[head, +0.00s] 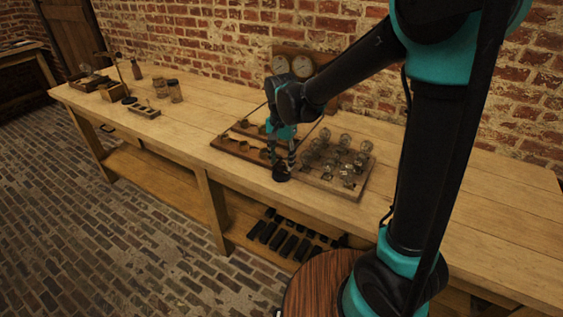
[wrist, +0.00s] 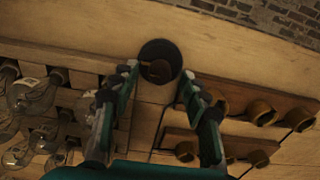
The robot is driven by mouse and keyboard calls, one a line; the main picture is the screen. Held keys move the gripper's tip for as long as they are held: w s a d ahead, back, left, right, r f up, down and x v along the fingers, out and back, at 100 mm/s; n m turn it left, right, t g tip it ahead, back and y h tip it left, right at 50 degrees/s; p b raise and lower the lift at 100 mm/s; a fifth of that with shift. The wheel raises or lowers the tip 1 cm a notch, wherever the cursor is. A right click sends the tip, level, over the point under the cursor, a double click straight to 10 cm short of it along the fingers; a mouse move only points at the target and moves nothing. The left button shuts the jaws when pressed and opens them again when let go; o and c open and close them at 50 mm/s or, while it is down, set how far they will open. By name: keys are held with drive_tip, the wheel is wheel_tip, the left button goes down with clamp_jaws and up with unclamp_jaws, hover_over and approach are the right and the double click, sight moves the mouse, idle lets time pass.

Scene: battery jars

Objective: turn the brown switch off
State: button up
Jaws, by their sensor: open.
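The brown switch (wrist: 157,69) is a dark brown knob on a round black base, on the bench top near its front edge. In the head view the dark base (head: 281,174) shows just below my fingertips. My gripper (wrist: 158,81) is open, with one finger on each side of the switch's near part in the wrist view. In the head view my gripper (head: 283,160) points down over it. I cannot tell whether a fingertip touches the knob, or which way the knob is turned.
A wooden tray of glass jars (head: 346,184) stands close beside the switch. On its other side are wooden strips with brass-coloured cups (wrist: 261,112). Two dials on a board (head: 302,66) stand by the brick wall. Bench space (head: 203,127) farther left is clear.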

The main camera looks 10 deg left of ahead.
drive_tip(key=shift+f, duration=0.45)
clamp_jaws()
